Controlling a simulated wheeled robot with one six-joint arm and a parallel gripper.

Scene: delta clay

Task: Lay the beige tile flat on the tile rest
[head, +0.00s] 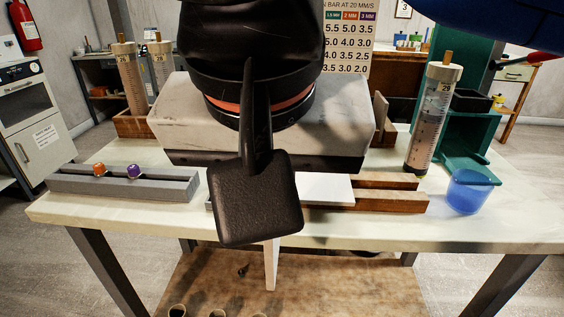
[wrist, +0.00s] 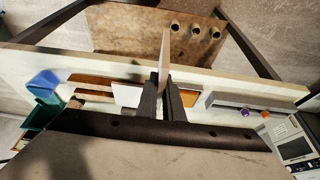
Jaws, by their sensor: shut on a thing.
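A thin beige tile (wrist: 165,50) is pinched between the two dark fingers of my gripper (wrist: 163,92). In the wrist view it is seen nearly edge-on and sticks out past the fingertips. In the head view the tile (head: 270,265) hangs upright below my black gripper (head: 257,203), at the table's front edge. Its upper part is hidden by the gripper. Two wooden rails (head: 395,203), which look like the tile rest, lie on the table behind and right of the gripper. A white flat piece (head: 328,188) lies at the rails; my gripper hides part of it.
A grey grooved block (head: 120,186) with an orange and a purple ball stands left. A blue cup (head: 467,195) and a clear cylinder (head: 428,125) stand right. A large grey block (head: 350,128) is behind my gripper. A brown lower shelf (head: 350,285) lies below the table.

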